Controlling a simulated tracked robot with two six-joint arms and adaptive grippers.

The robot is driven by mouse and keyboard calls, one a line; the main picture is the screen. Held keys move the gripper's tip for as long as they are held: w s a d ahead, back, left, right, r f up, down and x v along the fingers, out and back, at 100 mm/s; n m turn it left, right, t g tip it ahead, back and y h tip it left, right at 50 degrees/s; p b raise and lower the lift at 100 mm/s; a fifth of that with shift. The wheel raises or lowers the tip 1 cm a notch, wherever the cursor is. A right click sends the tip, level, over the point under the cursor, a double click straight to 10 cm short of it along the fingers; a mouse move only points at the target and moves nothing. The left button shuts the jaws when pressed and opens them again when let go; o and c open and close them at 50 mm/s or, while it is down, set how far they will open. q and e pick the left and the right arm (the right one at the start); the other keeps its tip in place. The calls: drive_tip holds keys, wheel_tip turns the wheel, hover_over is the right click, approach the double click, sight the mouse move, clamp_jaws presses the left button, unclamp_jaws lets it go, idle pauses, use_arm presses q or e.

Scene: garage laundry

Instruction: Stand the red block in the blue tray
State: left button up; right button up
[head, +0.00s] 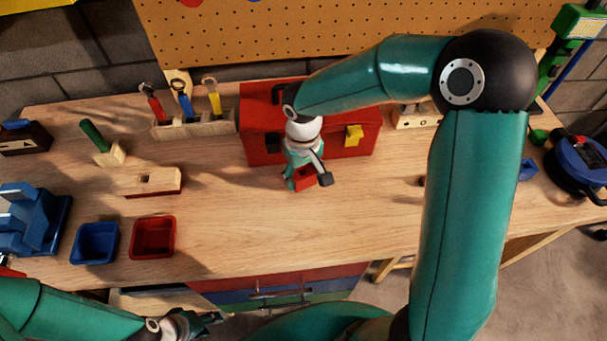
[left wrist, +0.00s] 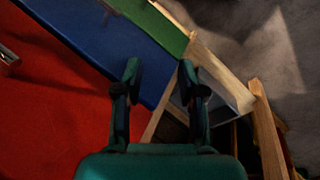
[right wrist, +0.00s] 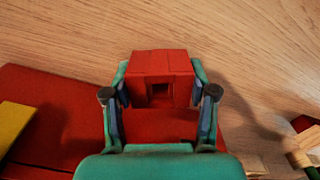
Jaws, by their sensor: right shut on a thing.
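The red block (right wrist: 160,68) is between the fingers of my right gripper (right wrist: 160,85), which is shut on it; a square hole shows in its face. In the head view the block (head: 306,178) is partly hidden by my right gripper (head: 303,168), in front of the red toolbox. I cannot tell whether it touches the bench. The blue tray (head: 95,244) is at the front left of the bench, well left of the block, and looks empty. My left gripper (head: 208,322) is low in front of the bench; its fingers are apart and empty in the left wrist view (left wrist: 160,75).
A red tray (head: 153,238) stands right beside the blue tray. Behind are a wooden block with a slot (head: 151,182), a green-handled tool (head: 95,142) and a tool rack (head: 195,127). A blue vise (head: 30,220) is at far left. The front middle bench (head: 250,225) is clear.

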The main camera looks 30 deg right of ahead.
drive_tip(key=shift+f, duration=0.5)
drive_tip(key=shift+f, duration=0.1)
drive_tip(key=o, duration=1.1)
drive_tip(key=shift+o, duration=0.2)
